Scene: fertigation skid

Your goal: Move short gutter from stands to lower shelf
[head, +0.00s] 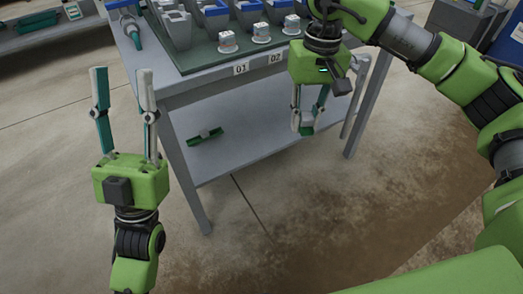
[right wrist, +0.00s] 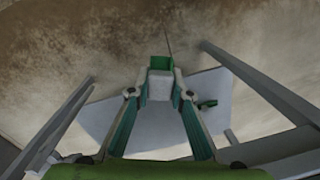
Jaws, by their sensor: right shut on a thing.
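My right gripper (head: 308,128) is in front of the bench, below its top edge and above the level of the lower shelf (head: 250,150). It is shut on a small green piece (right wrist: 160,62), which looks channel-shaped and seems to be the short gutter; the fingertips hide part of it. Another small green item with a dark middle (head: 205,137) lies on the lower shelf; it also shows in the right wrist view (right wrist: 207,104). My left gripper (head: 122,82) is open and empty, pointing up, left of the bench.
The bench top (head: 205,88) carries several grey-blue holders (head: 175,29) and small white blocks (head: 228,41). Labels 01 (head: 241,68) and 02 (head: 275,59) are on its front edge. A bench leg (head: 190,185) stands at the front left. Most of the lower shelf is bare.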

